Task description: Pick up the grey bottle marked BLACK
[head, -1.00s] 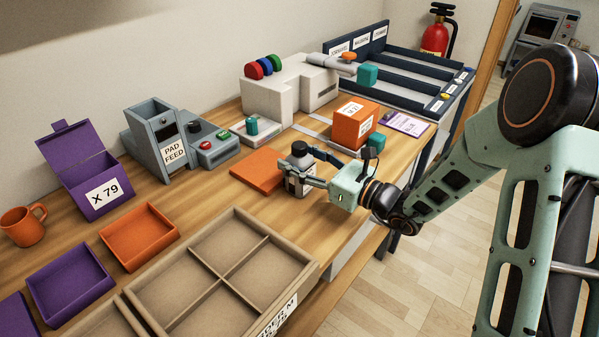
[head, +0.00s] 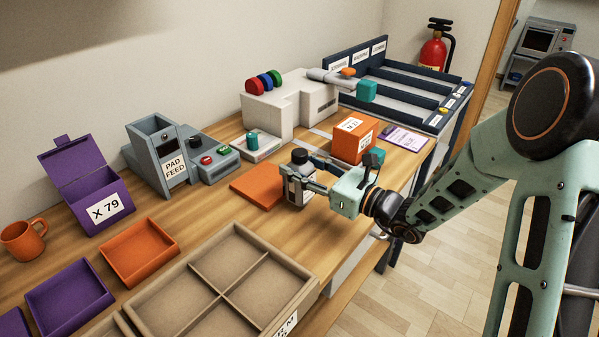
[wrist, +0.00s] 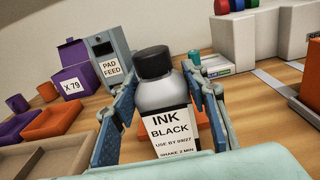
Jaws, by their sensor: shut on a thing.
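The grey bottle (head: 297,193) has a black cap and stands upright near the front of the wooden bench. In the wrist view the bottle (wrist: 163,97) fills the middle, with a white label reading INK BLACK. My gripper (head: 300,178) reaches in from the right and is shut on the bottle's body. Its blue fingers sit on either side of the bottle in the wrist view.
An orange mat (head: 250,194) lies just behind the bottle. A divided brown tray (head: 308,268) is in front, to the left. An orange box (head: 355,141) stands behind my gripper, to the right. The pad feed machine (head: 172,165) and a purple box (head: 95,200) stand at left.

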